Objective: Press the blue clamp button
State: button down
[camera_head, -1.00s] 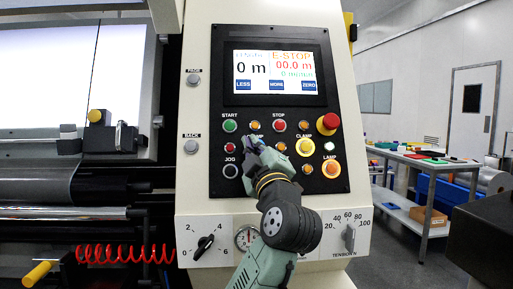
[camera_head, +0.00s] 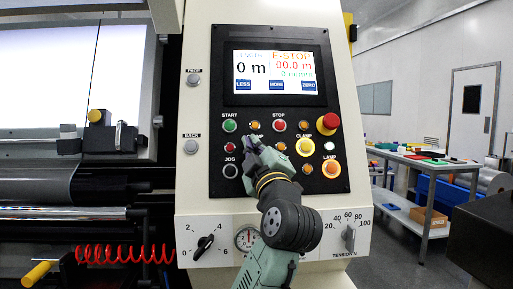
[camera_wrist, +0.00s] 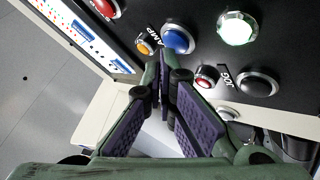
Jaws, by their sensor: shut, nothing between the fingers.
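The blue button (camera_wrist: 178,40) is round with a metal ring and sits on the black panel in the wrist view, beside a label of which "AMP" shows. In the head view it is hidden behind my gripper (camera_head: 253,142). In the wrist view my gripper (camera_wrist: 164,65) is shut and empty, its purple-padded fingers meeting at the tips. The tips appear just below and left of the blue button in that picture. I cannot tell whether they touch the panel.
Near the blue button are a small orange button (camera_wrist: 145,44), a lit greenish-white button (camera_wrist: 237,29), a small red button (camera_wrist: 205,77) and the JOG button (camera_wrist: 257,83). A red emergency stop (camera_head: 328,123) and a screen reading E-STOP (camera_head: 274,72) are on the panel.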

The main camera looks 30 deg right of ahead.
jog(key=s+a+r, duration=0.2)
jog(key=s, duration=0.3)
jog(key=shift+a+r+p, duration=0.15)
jog(key=shift+a+p, duration=0.05)
jog(key=shift+p, duration=0.2)
dwell(2.2)
